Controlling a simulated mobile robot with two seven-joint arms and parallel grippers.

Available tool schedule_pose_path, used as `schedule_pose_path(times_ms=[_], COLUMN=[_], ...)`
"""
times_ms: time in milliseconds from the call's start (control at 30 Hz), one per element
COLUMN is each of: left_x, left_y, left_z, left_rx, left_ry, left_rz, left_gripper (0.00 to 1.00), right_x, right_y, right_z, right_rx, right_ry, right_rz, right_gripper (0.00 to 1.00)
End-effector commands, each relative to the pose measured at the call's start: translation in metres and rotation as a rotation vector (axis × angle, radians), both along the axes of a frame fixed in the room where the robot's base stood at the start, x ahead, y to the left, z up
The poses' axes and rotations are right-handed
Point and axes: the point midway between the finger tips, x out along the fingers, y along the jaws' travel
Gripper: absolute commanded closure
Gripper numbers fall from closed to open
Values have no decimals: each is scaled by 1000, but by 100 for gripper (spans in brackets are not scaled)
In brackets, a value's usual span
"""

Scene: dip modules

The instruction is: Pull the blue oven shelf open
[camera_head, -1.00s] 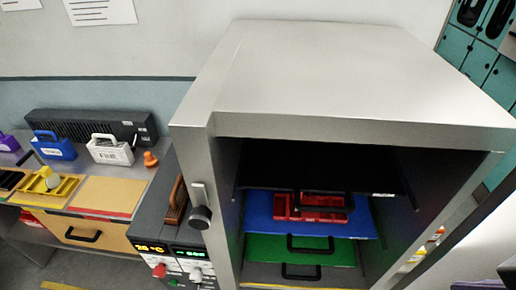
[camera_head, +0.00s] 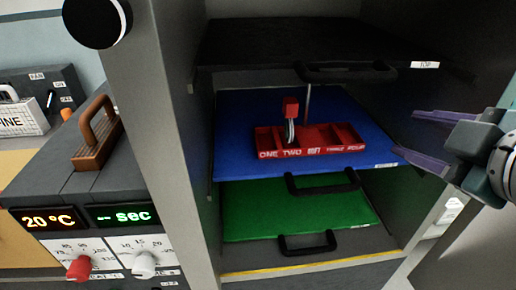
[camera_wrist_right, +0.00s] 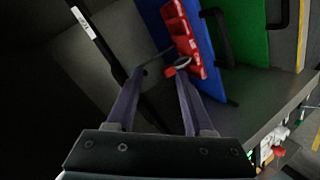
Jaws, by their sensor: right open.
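The blue shelf (camera_head: 236,115) lies inside the oven, between a black top shelf and a green shelf. Its black handle (camera_head: 322,186) is at its front edge. A red compartment tray (camera_head: 330,141) stands on the blue shelf, with a red-ended tool in it. My right gripper (camera_head: 406,133) is open and empty, at the right side of the oven opening, apart from the blue handle. In the right wrist view its two fingers (camera_wrist_right: 162,73) are spread, with the blue shelf (camera_wrist_right: 214,72) and its handle (camera_wrist_right: 218,38) beyond them. My left gripper is not in view.
The black top shelf (camera_head: 300,45) with its handle is above. The green shelf (camera_head: 270,212) with its handle (camera_head: 307,246) is below. The oven's left wall (camera_head: 175,130) borders the opening. A control panel (camera_head: 90,245) and a brown-handled block (camera_head: 98,135) stand at the left.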

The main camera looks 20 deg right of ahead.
Motion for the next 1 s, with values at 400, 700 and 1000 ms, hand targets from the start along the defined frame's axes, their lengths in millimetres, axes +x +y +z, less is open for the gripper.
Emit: schedule_pose_path(times_ms=[400, 700, 1000], left_x=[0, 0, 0], left_y=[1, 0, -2], left_z=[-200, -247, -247], left_rx=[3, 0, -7], left_ry=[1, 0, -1], left_rz=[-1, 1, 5], left_gripper=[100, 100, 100], right_x=[40, 46, 65], right_y=[7, 16, 20], right_z=[-153, -191, -191], right_rx=[-345, -462, -468], right_ry=[-184, -218, -224], right_rz=[380, 536, 544], right_gripper=[48, 48, 48])
